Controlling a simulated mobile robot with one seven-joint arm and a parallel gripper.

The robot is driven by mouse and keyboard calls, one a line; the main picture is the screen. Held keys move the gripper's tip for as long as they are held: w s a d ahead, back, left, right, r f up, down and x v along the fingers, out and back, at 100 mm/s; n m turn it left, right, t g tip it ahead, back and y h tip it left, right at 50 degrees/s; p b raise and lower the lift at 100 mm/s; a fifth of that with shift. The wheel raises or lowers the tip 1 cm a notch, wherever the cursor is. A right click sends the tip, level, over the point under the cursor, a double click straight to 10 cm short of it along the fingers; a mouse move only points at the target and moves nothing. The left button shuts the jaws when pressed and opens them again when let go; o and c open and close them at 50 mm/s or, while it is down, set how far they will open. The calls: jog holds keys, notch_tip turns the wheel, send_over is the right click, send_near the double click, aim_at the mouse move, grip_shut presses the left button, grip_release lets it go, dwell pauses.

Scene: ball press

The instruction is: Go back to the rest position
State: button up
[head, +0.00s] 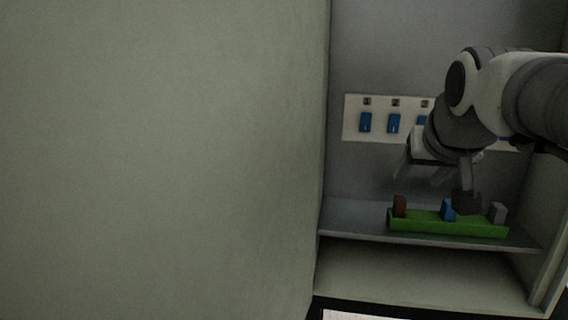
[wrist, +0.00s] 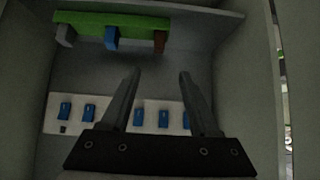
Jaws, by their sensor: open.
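My gripper (wrist: 160,74) is open and empty in the wrist view, its two fingers apart with the grey back wall between them. In the head view my gripper (head: 440,172) hangs in front of the cabinet's back wall, near the green holder (head: 430,228); its exact fingertips are hard to make out there. The green holder sits on the shelf and carries a brown block (head: 399,205), a blue block (head: 447,209) and a grey block (head: 498,212). It also shows at the top of the wrist view (wrist: 90,22).
A white panel (head: 353,133) with several blue switches (head: 365,122) is on the back wall, partly hidden by my arm. The grey shelf (head: 350,222) runs below. A large pale wall (head: 160,160) fills the left; a side wall (head: 545,215) bounds the right.

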jog(key=s+a+f+n+g+y+p, duration=0.1)
jog(key=s+a+p, duration=0.5)
jog(key=p, duration=0.1)
jog(key=shift+s+a+n+y, duration=0.25)
jog(key=shift+s+n+y, duration=0.05)
jog(key=s+a+f+p, duration=0.1)
jog(key=s, duration=0.1)
jog(key=s+a+f+n+g+p, duration=0.1)
jog(key=s+a+p, duration=0.1)
jog(key=s, duration=0.1)
jog(key=s+a+f+g+p, duration=0.1)
jog(key=s+p, duration=0.1)
jog(key=shift+s+a+f+y, duration=0.2)
jog(key=shift+s+f+y, duration=0.1)
jog(key=shift+f+y, duration=0.1)
jog(key=shift+c, duration=0.4)
jog(key=shift+s+a+f+n, duration=0.1)
jog(key=shift+s+f+n, duration=0.05)
jog(key=shift+s+n, duration=0.15)
jog(key=shift+c, duration=0.6)
jog(key=shift+s+f, duration=0.15)
jog(key=shift+s, duration=0.05)
